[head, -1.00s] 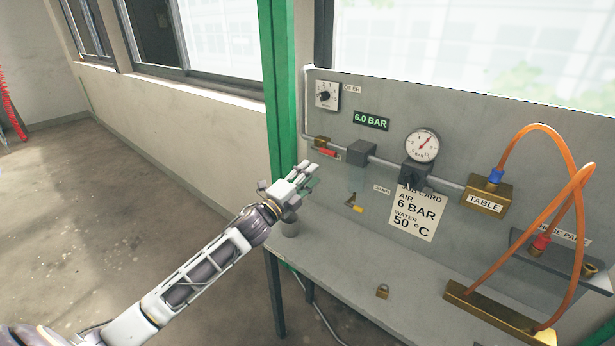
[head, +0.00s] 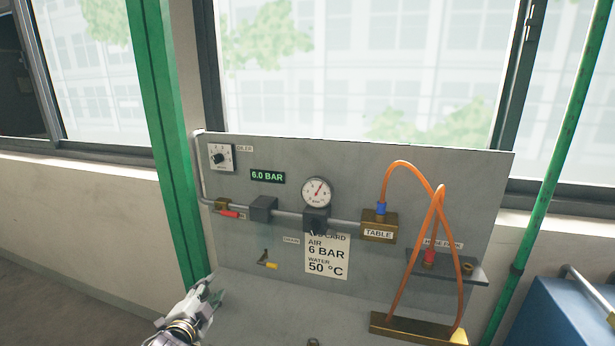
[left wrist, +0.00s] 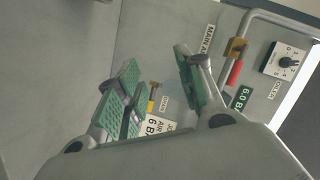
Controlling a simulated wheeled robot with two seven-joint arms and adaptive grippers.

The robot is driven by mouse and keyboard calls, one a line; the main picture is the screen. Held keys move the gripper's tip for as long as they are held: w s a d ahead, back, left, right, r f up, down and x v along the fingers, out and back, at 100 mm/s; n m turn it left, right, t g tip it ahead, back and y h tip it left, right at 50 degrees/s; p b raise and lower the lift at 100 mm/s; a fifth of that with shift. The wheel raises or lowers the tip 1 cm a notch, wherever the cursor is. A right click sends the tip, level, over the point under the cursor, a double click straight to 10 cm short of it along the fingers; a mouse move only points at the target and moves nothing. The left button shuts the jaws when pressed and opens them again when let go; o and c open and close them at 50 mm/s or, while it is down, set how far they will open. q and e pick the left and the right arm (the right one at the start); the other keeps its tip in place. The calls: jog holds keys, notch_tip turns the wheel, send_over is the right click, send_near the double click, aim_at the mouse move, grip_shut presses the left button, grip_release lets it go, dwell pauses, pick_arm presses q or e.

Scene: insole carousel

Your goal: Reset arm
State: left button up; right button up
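My left gripper (head: 210,290) shows at the bottom left of the head view, in front of the lower left of the grey panel (head: 240,270). In the left wrist view its two green-padded fingers (left wrist: 160,85) stand apart with nothing between them. The panel's drain valve with its yellow handle (head: 268,265) shows in the head view and, beyond the fingers, in the left wrist view (left wrist: 152,97). My right gripper is in neither view.
The panel carries an oiler dial (head: 221,157), a red-handled valve (head: 229,213), a gauge (head: 317,192), a brass TABLE block (head: 379,227) and looping orange hoses (head: 437,230). A green post (head: 170,130) stands left of it. A blue box (head: 560,310) is at right.

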pick_arm(q)
jog(key=s+d+f+n+g, duration=0.2)
jog(key=s+f+n+g, duration=0.5)
jog(key=s, duration=0.7)
jog(key=s+d+f+n+g, duration=0.2)
jog(key=s+f+n+g, duration=0.25)
jog(key=s+f, duration=0.7)
jog(key=s+a+f+m+g, duration=0.1)
jog(key=s+f, duration=0.1)
jog(key=f, duration=1.3)
jog(key=s+f+g, duration=0.1)
jog(key=s+f, duration=0.1)
jog(key=f, duration=1.4)
jog(key=s+a+f, duration=0.3)
jog(key=s+f, duration=0.6)
jog(key=s, duration=0.1)
jog(key=s+a+f+y, duration=0.1)
jog(key=s+a+f, duration=0.2)
jog(key=s+f, duration=0.7)
jog(key=shift+s+a+f+g, duration=0.15)
jog(key=shift+s+a+g, duration=0.3)
jog(key=shift+s, duration=0.15)
jog(key=shift+m, duration=0.25)
